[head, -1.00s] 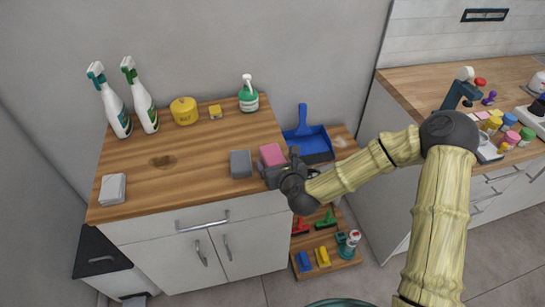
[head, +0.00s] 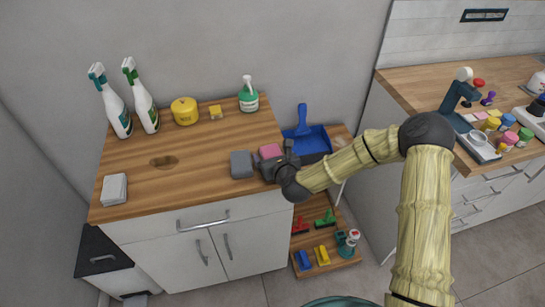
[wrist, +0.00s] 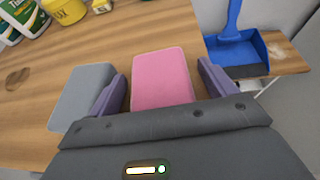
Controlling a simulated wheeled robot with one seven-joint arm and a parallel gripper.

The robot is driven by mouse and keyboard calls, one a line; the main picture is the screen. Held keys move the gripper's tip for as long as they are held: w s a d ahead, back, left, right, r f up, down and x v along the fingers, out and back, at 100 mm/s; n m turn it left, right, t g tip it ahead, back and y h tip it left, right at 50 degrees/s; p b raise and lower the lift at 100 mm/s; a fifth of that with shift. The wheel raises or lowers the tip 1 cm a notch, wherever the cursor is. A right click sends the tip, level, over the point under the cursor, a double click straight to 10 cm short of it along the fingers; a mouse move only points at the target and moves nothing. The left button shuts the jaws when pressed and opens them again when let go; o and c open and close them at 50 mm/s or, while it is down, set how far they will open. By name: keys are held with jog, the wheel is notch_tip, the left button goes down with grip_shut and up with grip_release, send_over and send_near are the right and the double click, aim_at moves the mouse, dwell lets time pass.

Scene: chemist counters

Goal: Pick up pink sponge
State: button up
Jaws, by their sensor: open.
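The pink sponge (wrist: 162,78) lies on the wooden counter top near its right front edge. It also shows in the head view (head: 270,152), partly hidden by my gripper. My gripper (wrist: 162,90) is open, with one purple finger on each side of the sponge. A gap shows between the sponge and each finger, wider on the right. In the head view my gripper (head: 274,162) is low at the counter's right front. A grey sponge (wrist: 83,95) lies just left of the left finger; whether they touch is unclear. It shows in the head view too (head: 242,164).
Spray bottles (head: 117,102), a yellow tub (head: 185,111), a small yellow block (head: 215,112) and a green-and-white bottle (head: 248,95) stand along the back. A white stack (head: 114,190) lies front left. A blue dustpan (head: 306,140) is right of the counter. The counter's middle is clear.

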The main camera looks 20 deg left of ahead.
aim_at(273, 154)
dwell(0.3)
jog(key=c, duration=1)
jog(key=shift+c, duration=0.2)
notch_tip(273, 154, up, 10)
